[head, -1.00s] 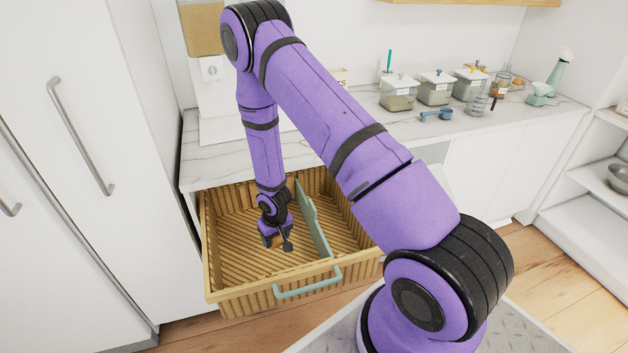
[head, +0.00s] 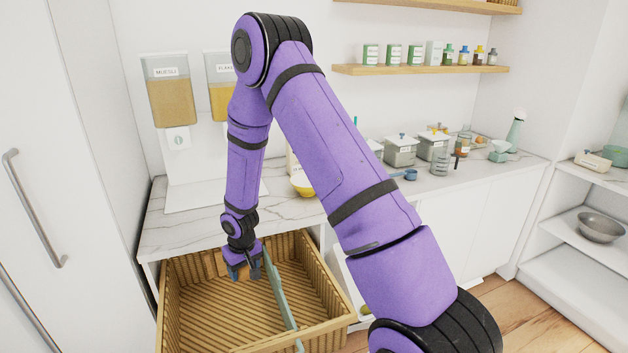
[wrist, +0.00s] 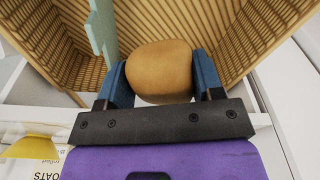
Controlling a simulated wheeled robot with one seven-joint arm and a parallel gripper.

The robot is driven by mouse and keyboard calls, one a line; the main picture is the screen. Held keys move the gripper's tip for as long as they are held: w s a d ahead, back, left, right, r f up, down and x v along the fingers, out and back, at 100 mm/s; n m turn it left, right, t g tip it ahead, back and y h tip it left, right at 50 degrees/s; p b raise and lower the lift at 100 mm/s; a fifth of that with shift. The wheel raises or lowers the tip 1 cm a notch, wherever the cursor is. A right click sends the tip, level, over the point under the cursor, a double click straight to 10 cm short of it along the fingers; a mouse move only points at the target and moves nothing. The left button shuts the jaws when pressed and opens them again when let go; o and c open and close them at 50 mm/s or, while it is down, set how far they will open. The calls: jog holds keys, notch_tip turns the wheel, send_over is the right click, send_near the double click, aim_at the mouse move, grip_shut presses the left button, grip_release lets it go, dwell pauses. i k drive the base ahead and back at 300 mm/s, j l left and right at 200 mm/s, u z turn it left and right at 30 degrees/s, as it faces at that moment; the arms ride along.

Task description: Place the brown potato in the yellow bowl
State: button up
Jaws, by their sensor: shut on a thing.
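The brown potato (wrist: 158,70) sits between the two blue fingers of my gripper (wrist: 160,75) in the wrist view, and the gripper is shut on it. In the head view my gripper (head: 243,270) hangs over the back of the open wooden drawer, left of its divider; I cannot make out the potato there. The yellow bowl (head: 303,187) stands on the marble counter behind the drawer, to the right of my gripper, partly hidden by my arm. A yellow shape, likely the bowl (wrist: 30,147), shows at the left edge of the wrist view.
The wooden drawer (head: 170,308) has a green divider (head: 277,290). Cereal dispensers (head: 168,100) stand on the counter at the back left. Lidded jars (head: 400,150) and a blue scoop (head: 405,175) are farther right. The counter's front left is clear.

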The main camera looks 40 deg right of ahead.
aim_at(309, 195)
jog(key=k+l, duration=0.1)
jog(key=l, duration=0.3)
jog(key=k+l+u, duration=0.1)
jog(key=l, duration=0.3)
jog(key=k+l, duration=0.15)
jog(key=l, duration=0.25)
jog(key=k+l+u, duration=0.1)
jog(key=l, duration=0.3)
jog(key=k+l, duration=0.1)
jog(key=l, duration=0.35)
jog(key=l+u, duration=0.1)
jog(key=l, duration=0.3)
jog(key=k+l, duration=0.15)
jog(key=l, duration=0.25)
jog(key=k+l+u, duration=0.1)
jog(key=l, duration=0.35)
